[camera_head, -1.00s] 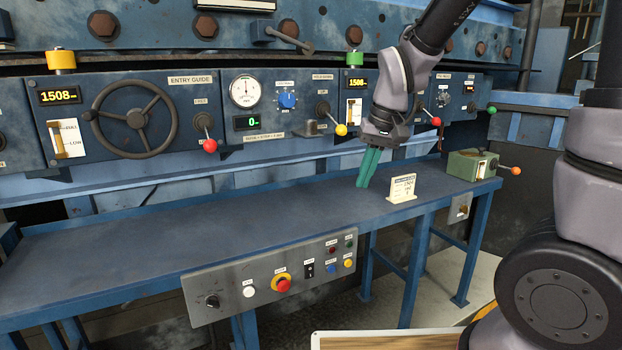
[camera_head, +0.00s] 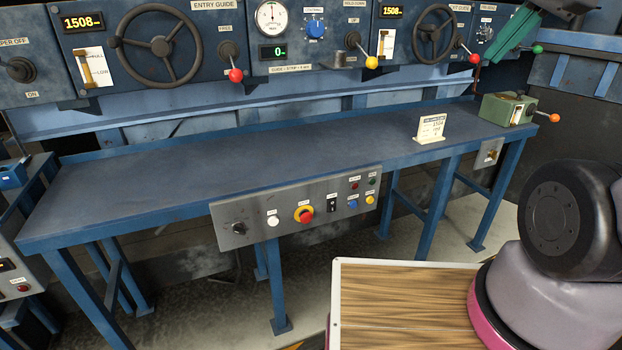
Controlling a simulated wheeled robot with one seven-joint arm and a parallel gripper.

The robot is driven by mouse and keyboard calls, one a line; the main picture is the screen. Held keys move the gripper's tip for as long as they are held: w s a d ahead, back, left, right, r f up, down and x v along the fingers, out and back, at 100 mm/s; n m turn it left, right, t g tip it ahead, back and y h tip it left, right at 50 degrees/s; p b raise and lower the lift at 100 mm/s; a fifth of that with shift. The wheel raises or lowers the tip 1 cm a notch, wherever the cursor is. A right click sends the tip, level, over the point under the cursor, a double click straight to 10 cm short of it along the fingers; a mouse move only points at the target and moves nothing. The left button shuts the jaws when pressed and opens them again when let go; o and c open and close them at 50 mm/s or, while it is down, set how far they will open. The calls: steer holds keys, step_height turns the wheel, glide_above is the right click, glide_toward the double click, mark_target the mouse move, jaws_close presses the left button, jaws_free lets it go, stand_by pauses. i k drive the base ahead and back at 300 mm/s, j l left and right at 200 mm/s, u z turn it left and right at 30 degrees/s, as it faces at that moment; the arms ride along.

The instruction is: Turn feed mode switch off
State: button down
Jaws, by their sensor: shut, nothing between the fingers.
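No label that I can read says feed mode, so I cannot tell which switch it is. A separate small switch box (camera_head: 490,153) is at the table's right end.
The blue table (camera_head: 220,165) is mostly bare. A white card (camera_head: 431,128) and a green box with an orange-knobbed lever (camera_head: 505,107) stand at its right. The machine's dials, handwheels (camera_head: 158,45) and levers line the back. A dark knob (camera_head: 20,68) has OFF and ON marks.

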mark_target(238, 228)
steer(key=u, duration=1.3)
steer(key=i+l+z, duration=0.15)
steer(key=z, duration=0.2)
steer(key=i+l+z, duration=0.15)
steer(key=l+z, duration=0.2)
